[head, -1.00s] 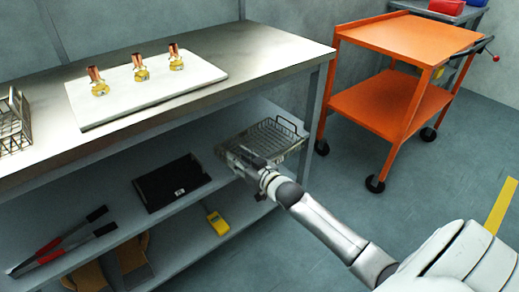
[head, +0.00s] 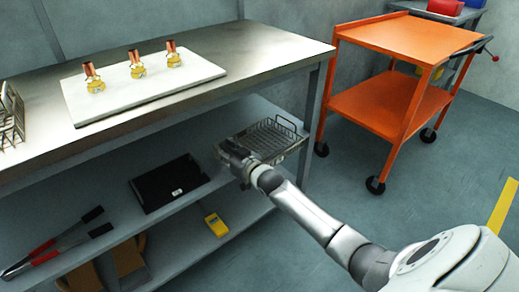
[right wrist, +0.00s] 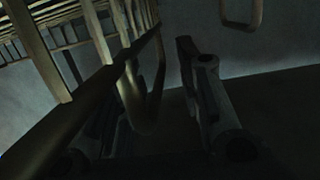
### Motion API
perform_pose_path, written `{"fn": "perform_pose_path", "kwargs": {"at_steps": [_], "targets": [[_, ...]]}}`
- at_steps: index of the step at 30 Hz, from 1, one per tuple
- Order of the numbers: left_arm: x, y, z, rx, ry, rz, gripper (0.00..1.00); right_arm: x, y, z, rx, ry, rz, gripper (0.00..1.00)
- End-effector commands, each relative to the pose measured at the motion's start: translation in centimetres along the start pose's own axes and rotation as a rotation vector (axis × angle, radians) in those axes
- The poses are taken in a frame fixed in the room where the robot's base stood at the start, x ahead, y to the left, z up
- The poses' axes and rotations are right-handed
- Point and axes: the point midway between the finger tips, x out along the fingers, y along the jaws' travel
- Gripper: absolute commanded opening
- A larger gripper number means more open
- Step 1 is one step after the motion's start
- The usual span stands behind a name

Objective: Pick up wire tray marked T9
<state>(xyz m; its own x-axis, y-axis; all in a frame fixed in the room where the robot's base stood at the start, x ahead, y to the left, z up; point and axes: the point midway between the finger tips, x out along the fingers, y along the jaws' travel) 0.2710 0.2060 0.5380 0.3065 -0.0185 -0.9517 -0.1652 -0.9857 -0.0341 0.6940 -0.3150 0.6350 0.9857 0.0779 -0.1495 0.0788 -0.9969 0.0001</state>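A wire tray (head: 272,138) with a loop handle at its far end sits on the right end of the shelf under the workbench. No T9 mark can be read on it. My right gripper (head: 236,158) is at the tray's near left end, with its fingers partly hidden. In the right wrist view the tray's wires (right wrist: 85,45) fill the upper left. A wire loop hangs between the fingers of the right gripper (right wrist: 160,110), which look apart; the left finger is dark and partly covered by the tray's rim. My left gripper is not in view.
A black case (head: 168,184) lies on the same shelf, left of the tray. The workbench (head: 262,50) overhangs the shelf, and its leg (head: 308,125) stands beside the tray. An orange cart (head: 385,105) is at right. A yellow device (head: 216,225) lies on the lower shelf.

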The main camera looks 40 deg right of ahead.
Motion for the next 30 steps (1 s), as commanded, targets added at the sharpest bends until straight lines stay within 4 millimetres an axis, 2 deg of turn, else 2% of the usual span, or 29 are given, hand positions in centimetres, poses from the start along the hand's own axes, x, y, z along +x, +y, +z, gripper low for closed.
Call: {"fn": "perform_pose_path", "kwargs": {"at_steps": [2,9,30], "targets": [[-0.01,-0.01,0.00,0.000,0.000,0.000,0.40,-0.02,-0.01,0.00,0.000,0.000,0.000,0.31],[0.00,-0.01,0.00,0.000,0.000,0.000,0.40,-0.03,0.00,0.01,0.000,0.000,0.000,0.01],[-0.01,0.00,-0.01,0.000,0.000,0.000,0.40,-0.05,0.08,-0.02,-0.004,-0.001,0.002,0.00]]}}
